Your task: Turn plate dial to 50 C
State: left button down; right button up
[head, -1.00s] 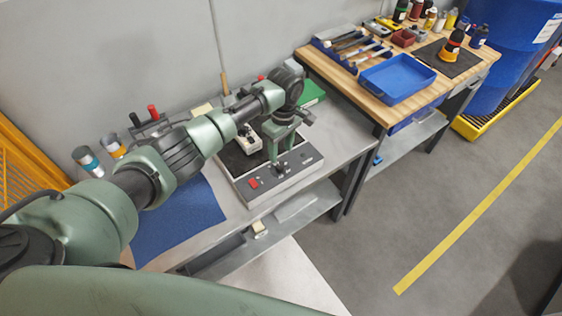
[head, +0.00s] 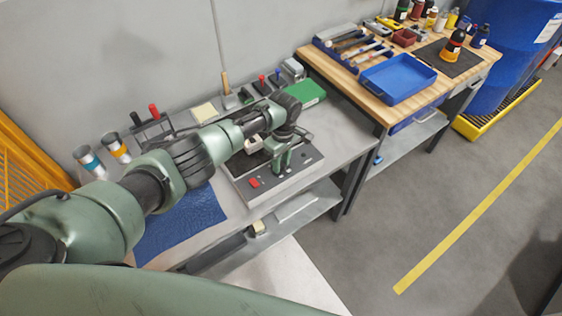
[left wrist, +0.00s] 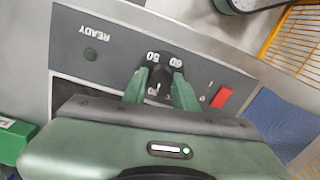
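The hot plate (head: 305,158) is a grey box with a dark top, standing on the grey bench. Its dark dial (left wrist: 163,66) shows in the left wrist view, with the marks 50 and 60 at its rim. My left gripper (left wrist: 160,74) points down at the front panel, its two green fingers apart, one on each side of the dial. I cannot tell whether they touch it. In the head view the left gripper (head: 279,170) hides most of the dial. My right gripper is not in view.
A wooden bench with a blue tray (head: 398,78) stands at the right.

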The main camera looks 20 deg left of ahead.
pick_arm(q)
jog(key=shift+m, duration=0.3)
jog(key=m+p, duration=0.1)
jog(key=m, duration=0.5)
jog(key=shift+d, duration=0.1)
jog(key=m, duration=0.4)
jog(key=shift+p, duration=0.4)
jog(key=m, duration=0.3)
jog(key=shift+s+m+t, duration=0.1)
jog(key=shift+m+t, duration=0.2)
jog(key=m+p, duration=0.1)
jog(key=m, duration=0.2)
jog(key=shift+m, duration=0.3)
jog(key=m, duration=0.3)
jog(key=shift+m, duration=0.3)
jog(key=m, duration=0.6)
jog(key=shift+t, duration=0.3)
jog(key=shift+m, duration=0.3)
